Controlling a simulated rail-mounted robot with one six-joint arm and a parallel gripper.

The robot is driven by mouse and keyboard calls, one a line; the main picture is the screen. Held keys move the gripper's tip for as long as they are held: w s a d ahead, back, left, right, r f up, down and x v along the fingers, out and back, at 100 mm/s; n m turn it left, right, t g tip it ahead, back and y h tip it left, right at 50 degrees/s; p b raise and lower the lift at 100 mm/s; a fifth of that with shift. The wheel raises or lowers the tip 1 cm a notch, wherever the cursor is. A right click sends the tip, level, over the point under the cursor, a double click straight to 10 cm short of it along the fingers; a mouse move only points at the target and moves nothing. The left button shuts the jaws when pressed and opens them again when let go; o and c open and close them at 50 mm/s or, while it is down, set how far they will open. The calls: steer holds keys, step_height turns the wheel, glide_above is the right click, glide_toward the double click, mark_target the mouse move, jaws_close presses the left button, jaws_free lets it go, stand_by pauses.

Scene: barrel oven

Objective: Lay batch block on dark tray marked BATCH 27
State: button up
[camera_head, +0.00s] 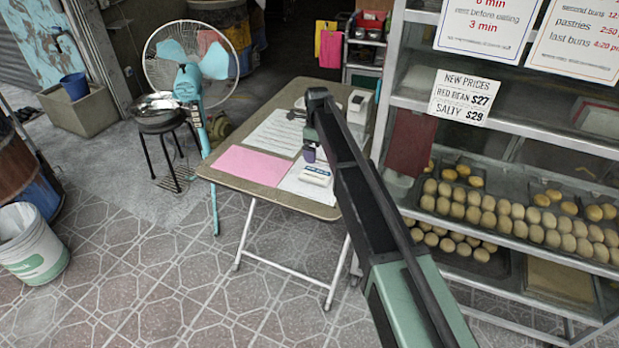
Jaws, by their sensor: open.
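My arm reaches up from the lower right to above the folding table, but I cannot make out my gripper's fingertips in the head view. A small white block-like item (316,175) with a darker band lies on a white sheet on the table, left of my arm. A small purple item (310,155) shows just behind it, partly hidden by my arm. I cannot tell whether either is the batch block. No tray marked BATCH 27 can be read; dark trays (487,262) on the right shelves hold buns.
The folding table (325,210) also carries a pink sheet (252,164), white papers and a white device (359,106). The glass-fronted bun rack (400,100) stands close at right. A fan (196,65) and a stool (158,122) stand left. The tiled floor in front is clear.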

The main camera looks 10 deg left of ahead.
mark_target(315, 175)
step_height(315, 175, down, 11)
steer(key=b, duration=1.1)
steer(key=shift+a+f, duration=0.1)
steer(key=shift+r, duration=0.25)
steer(key=c, duration=1)
steer(key=shift+r+p, duration=0.15)
steer(key=shift+p, duration=0.2)
